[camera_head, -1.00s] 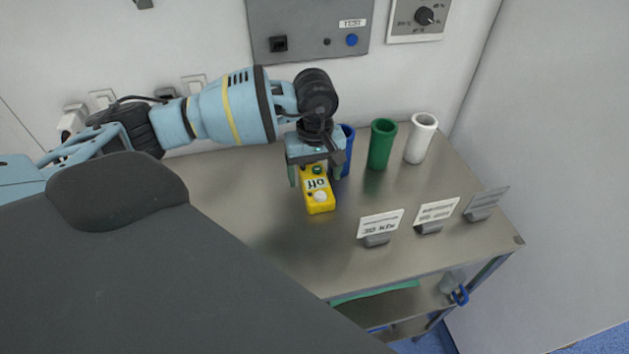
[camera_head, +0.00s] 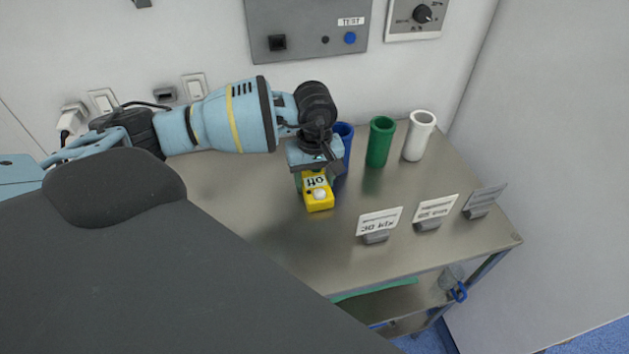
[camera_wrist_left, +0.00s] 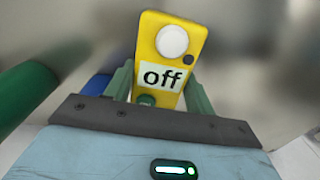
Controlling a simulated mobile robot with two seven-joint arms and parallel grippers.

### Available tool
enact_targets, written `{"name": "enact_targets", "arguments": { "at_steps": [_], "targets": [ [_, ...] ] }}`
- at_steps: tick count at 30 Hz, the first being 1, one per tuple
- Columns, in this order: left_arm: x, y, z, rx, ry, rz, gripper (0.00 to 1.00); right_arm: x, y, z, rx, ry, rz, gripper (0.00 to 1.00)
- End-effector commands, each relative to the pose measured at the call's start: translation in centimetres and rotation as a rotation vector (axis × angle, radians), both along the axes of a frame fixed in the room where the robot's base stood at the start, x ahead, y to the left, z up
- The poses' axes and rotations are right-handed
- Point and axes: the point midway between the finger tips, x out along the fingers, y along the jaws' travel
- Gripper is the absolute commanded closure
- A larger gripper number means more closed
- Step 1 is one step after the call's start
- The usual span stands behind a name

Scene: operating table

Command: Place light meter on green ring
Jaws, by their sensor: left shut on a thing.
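The light meter (camera_head: 319,197) is a yellow box with a white dome and a label reading "off". It is on the metal table, in front of the blue cylinder. My left gripper (camera_head: 315,179) is shut on its rear part from above. In the left wrist view the meter (camera_wrist_left: 172,60) sits between the two green fingers of the gripper (camera_wrist_left: 160,92). A green cylinder (camera_head: 380,143), open at the top, stands to the right of the gripper. No separate flat green ring shows. My right gripper is not in view.
A blue cylinder (camera_head: 345,140) stands close beside my left gripper, and a white cylinder (camera_head: 419,136) stands right of the green one. Several sign holders, one reading "30 klx" (camera_head: 379,222), stand along the table's (camera_head: 270,235) right front. The left front of the table is clear.

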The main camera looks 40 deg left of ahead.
Motion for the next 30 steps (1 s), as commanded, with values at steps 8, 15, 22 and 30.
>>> {"name": "enact_targets", "arguments": {
  "at_steps": [8, 15, 22, 30],
  "targets": [
    [0.1, 0.0, 0.5, -0.001, -0.002, 0.001, 0.74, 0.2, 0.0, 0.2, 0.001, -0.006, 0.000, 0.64],
    [0.1, 0.0, 3.2, 0.000, -0.005, 0.000, 0.74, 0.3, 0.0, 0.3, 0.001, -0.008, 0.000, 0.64],
    [0.1, 0.0, 8.0, 0.000, -0.006, 0.000, 0.74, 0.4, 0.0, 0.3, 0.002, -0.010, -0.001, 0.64],
    [0.1, 0.0, 13.7, 0.000, -0.006, -0.001, 0.74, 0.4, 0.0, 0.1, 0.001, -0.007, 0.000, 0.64]
  ]
}}
